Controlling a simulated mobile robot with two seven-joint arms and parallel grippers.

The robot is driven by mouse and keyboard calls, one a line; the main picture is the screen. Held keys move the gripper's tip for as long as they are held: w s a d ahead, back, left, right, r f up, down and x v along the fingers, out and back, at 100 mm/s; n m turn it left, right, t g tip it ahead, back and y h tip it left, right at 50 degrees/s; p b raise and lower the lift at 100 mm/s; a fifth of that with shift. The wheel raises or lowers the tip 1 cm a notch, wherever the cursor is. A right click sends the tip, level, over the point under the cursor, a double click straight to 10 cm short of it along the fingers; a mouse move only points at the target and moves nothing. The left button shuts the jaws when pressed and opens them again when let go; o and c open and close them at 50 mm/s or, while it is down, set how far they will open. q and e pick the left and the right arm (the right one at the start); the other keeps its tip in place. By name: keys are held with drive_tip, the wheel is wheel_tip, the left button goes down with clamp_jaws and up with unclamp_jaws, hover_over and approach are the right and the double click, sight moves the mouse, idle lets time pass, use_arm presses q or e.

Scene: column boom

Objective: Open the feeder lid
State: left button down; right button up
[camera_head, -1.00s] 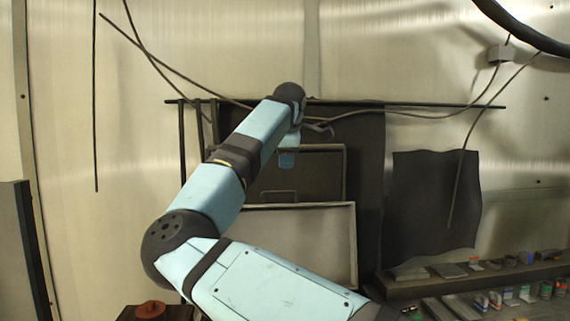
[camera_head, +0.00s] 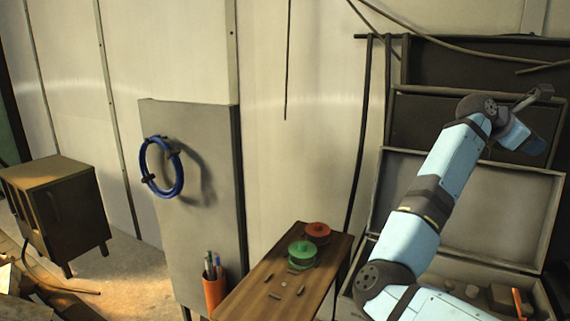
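I cannot pick out a feeder or its lid with certainty in the head view. My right arm comes up from the bottom right, and its gripper (camera_head: 535,108) is at the upper right, in front of a dark panel. Its fingertips are small and seen at an angle, so I cannot tell whether they are open or shut. I see nothing clearly held. My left gripper is out of view.
A wooden bench (camera_head: 252,303) holds a green round piece (camera_head: 302,254), a red one (camera_head: 317,231) and small bits. A grey panel (camera_head: 205,240) carries a blue ring (camera_head: 178,178). A wooden cabinet (camera_head: 72,215) stands left. An open case (camera_head: 470,212) is behind my arm.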

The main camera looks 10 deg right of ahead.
drive_tip(key=w+a+f+m+t+y+p, duration=0.15)
drive_tip(key=a+f+m+t+y, duration=0.25)
drive_tip(key=a+f+m+t, duration=0.85)
drive_tip(key=w+a+f+m+t+y+p, duration=0.1)
drive_tip(key=a+f+m+t+y+p, duration=0.2)
drive_tip(key=a+f+m+t, duration=0.9)
drive_tip(key=s+a+f+n+g+y+p, duration=0.1)
drive_tip(key=s+a+f+n+g+y, duration=0.25)
drive_tip(key=s+a+f+n, duration=0.35)
drive_tip(key=s+a+f+n+g+y+p, duration=0.1)
drive_tip(key=s+a+f+n+g+y, duration=0.15)
drive_tip(key=s+a+f+y, duration=0.45)
drive_tip(key=s+a+f+n+g, duration=0.5)
drive_tip(key=s+a+f, duration=0.3)
drive_tip(key=s+f, duration=0.4)
drive_tip(key=shift+s+a+f+n+h+p, duration=0.15)
drive_tip(key=shift+s+f+n+h+p, duration=0.2)
drive_tip(key=shift+s, duration=0.6)
